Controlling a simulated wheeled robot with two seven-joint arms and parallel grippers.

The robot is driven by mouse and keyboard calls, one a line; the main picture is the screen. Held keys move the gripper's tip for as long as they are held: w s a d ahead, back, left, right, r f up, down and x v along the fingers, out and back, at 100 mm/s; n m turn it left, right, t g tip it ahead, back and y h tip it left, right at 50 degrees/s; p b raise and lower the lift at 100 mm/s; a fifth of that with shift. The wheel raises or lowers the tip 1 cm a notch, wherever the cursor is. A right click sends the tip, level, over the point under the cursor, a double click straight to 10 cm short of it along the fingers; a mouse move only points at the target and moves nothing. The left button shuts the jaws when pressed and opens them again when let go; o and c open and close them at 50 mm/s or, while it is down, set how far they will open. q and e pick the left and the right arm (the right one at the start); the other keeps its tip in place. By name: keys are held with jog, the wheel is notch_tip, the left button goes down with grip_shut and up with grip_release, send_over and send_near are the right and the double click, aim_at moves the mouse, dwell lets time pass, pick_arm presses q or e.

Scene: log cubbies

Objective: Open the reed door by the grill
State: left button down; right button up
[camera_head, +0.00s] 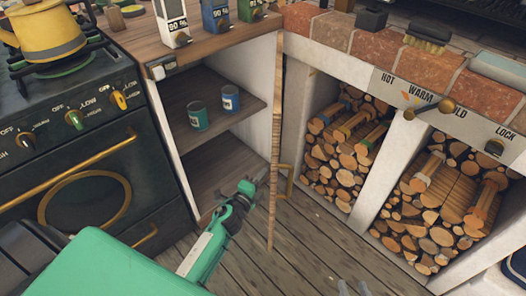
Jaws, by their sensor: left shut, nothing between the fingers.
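The reed door (276,120) is a tall thin panel seen almost edge-on, standing swung out from the shelf cubby (215,190), whose inside is in view. A brass handle (287,181) is on the door's right face. My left gripper (262,176) is shut and empty, close to the door's left side at handle height, on the cubby side. I cannot tell whether it touches the door. Grey tips at the bottom edge look like my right gripper (354,287), mostly out of frame. The brick-topped grill (400,50) stands right of the door.
A green can (197,116) and a blue can (230,99) stand on the cubby shelf. The black stove (75,150) with a yellow kettle (45,30) is at left. Log cubbies (345,150) are right of the door. Plank floor (310,250) in front is clear.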

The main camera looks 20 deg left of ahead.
aim_at(291, 177)
pick_arm(q)
jog(key=shift+w+d, duration=0.3)
jog(key=shift+d, duration=0.65)
jog(key=shift+w+d, duration=0.3)
jog(key=shift+d, duration=0.7)
jog(key=shift+w+d+b, duration=0.3)
jog(key=shift+w+d, duration=0.15)
jog(key=shift+d, duration=0.4)
jog(key=shift+w+d+b, duration=0.25)
jog(key=shift+w+d, duration=0.15)
jog(key=shift+d, duration=0.45)
jog(key=shift+w+d+b, duration=0.3)
jog(key=shift+w+d, duration=0.15)
jog(key=shift+d, duration=0.35)
jog(key=shift+s+a, duration=0.1)
